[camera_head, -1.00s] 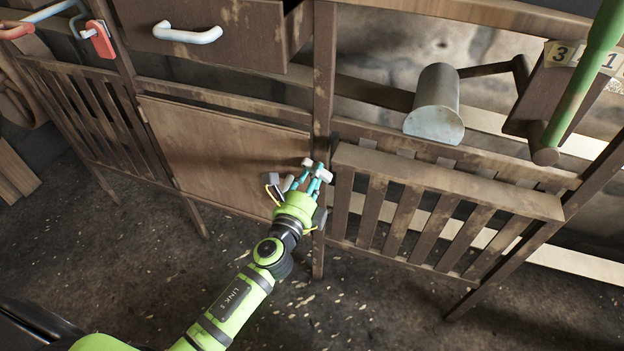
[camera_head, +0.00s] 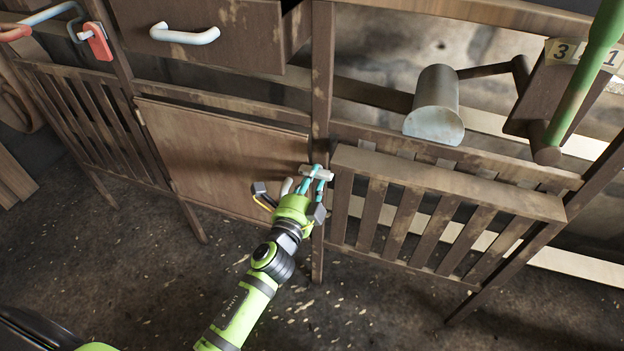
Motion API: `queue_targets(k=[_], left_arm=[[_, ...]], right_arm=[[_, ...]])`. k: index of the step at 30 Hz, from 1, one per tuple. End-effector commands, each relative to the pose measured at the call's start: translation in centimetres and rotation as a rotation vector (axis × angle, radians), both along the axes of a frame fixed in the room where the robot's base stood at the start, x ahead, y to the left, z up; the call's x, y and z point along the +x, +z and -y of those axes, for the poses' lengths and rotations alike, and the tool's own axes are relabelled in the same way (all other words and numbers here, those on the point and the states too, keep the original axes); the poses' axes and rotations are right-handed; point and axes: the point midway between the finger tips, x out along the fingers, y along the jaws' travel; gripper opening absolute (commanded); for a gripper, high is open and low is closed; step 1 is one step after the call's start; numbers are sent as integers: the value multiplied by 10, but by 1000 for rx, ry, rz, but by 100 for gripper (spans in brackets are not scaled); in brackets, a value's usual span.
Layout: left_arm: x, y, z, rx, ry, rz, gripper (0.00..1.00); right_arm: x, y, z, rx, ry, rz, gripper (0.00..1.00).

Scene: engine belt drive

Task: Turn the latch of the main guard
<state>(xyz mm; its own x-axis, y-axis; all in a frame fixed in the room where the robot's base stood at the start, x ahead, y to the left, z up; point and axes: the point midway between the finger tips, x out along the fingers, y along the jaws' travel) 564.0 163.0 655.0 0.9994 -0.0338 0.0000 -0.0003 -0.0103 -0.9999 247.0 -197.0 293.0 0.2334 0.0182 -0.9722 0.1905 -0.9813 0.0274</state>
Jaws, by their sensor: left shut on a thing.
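The main guard (camera_head: 215,145) is a worn brown panel hinged at its left in the wooden frame, and it looks closed. Its latch (camera_head: 317,171) is a small pale bar at the panel's right edge, by the upright post, and lies roughly level. My left gripper (camera_head: 312,179) reaches it from below and is shut on it, with teal fingers around it. The fingers and gripper body hide part of the latch. My right gripper is not in view.
A slatted wooden guard (camera_head: 440,215) stands right of the post, close to my left gripper. A drawer with a white handle (camera_head: 185,34) is above the panel. A red padlock (camera_head: 98,42) hangs at upper left. A grey cylinder (camera_head: 436,108) and green lever (camera_head: 588,75) are at right.

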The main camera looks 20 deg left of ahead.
Motion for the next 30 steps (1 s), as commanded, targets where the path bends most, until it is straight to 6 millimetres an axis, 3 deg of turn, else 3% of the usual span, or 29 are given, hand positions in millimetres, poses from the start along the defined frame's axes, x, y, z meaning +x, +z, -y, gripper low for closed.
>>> queue_targets(k=[9, 10, 11, 12, 23, 30], left_arm=[[0, 1, 1, -8, -1, 2, 0], [0, 1, 1, -8, -1, 2, 34], [0, 1, 1, -7, -1, 2, 46], [0, 1, 1, -7, -1, 2, 50], [-3, 0, 0, -4, -1, 0, 50], [-38, -1, 0, -6, -1, -2, 50]], right_arm=[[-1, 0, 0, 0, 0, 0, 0], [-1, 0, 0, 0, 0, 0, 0], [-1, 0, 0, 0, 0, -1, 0], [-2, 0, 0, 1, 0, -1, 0], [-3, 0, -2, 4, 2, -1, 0], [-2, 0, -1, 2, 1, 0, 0]])
